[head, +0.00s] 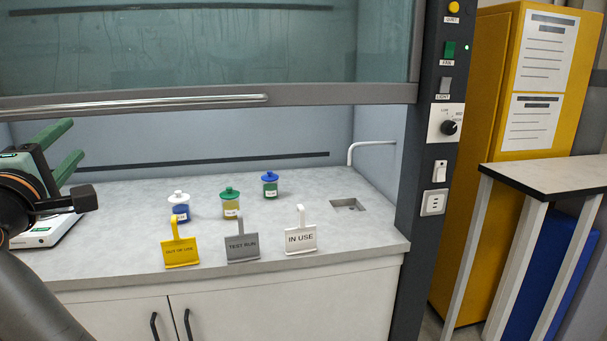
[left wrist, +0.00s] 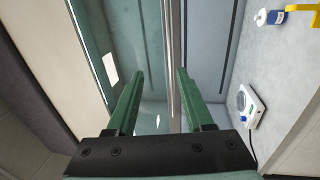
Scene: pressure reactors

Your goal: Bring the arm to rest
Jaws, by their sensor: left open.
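My left gripper (head: 77,138) is at the left edge of the head view, raised above the worktop in front of the fume hood. Its two green fingers are spread and point to the right. In the left wrist view the gripper (left wrist: 160,74) is open and empty, with the hood sash and its metal edge behind the fingers. My left arm comes in from the lower left. My right gripper is in neither view.
On the worktop (head: 120,205) stand white-lidded (head: 180,207), green-lidded (head: 230,203) and blue-lidded (head: 270,184) jars, with yellow (head: 181,252), grey (head: 242,247) and white (head: 300,238) signs in front. A white device (head: 45,232) stands under my gripper. The raised sash (head: 200,103) is close by.

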